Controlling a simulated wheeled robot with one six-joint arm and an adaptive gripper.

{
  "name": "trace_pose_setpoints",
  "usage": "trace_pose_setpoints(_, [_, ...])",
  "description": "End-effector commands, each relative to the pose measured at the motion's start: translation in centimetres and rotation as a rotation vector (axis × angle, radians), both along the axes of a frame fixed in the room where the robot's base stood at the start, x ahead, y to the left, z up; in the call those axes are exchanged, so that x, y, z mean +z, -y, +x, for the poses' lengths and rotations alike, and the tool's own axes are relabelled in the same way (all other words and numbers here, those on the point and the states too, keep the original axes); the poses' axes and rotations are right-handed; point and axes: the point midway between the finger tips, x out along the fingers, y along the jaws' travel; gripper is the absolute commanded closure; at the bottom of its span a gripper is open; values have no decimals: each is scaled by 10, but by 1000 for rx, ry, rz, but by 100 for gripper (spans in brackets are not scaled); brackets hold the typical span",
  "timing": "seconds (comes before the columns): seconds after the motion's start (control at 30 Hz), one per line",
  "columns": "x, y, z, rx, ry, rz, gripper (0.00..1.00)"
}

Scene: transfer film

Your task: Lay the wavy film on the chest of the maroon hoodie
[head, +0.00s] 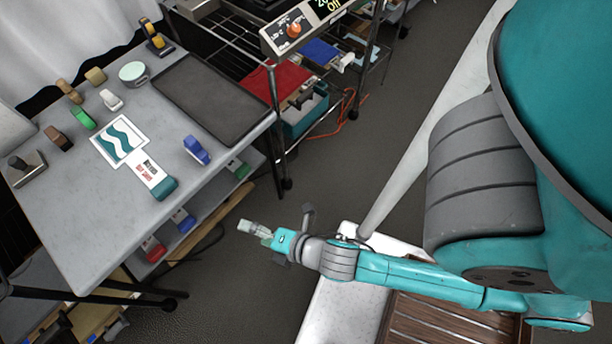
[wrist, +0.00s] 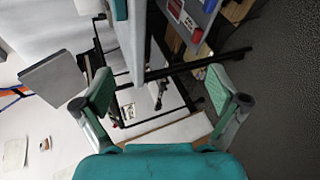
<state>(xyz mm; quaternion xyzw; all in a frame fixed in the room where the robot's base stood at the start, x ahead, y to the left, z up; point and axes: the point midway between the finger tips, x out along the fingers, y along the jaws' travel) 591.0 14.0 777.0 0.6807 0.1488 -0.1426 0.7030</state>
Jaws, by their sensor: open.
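The wavy film (head: 119,140) is a white sheet with teal waves, lying flat on the grey table at the left in the head view. A white tag (head: 148,171) with dark and red print and a teal end (head: 165,188) adjoins its lower right corner. My gripper (head: 255,232) is out over the floor, right of the table and well apart from the film. The wrist view shows its two teal-padded fingers (wrist: 162,95) spread wide with nothing between them. No hoodie can be made out for sure; a red cloth (head: 277,88) lies on a rack shelf.
The grey table (head: 95,240) also holds a dark flat tray (head: 210,95), a blue block (head: 196,150), a green block (head: 83,119) and a tape dispenser (head: 156,40). A rack with a control panel (head: 300,25) stands behind. The table's front part is bare.

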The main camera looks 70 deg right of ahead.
Motion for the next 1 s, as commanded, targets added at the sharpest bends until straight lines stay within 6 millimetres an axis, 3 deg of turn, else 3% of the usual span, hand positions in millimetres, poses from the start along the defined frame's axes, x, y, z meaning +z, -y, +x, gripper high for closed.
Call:
trace_pose_setpoints(0.03, [3,2,-21,-40,-3,116,4])
trace_pose_setpoints(0.2, [27,3,-76,-197,20,569,4])
trace_pose_setpoints(0.5, [86,10,-148,-460,78,1277,4])
trace_pose_setpoints(0.7, [107,13,-164,-535,108,1490,4])
trace_pose_setpoints(1.0, [109,14,-166,-543,111,1514,4])
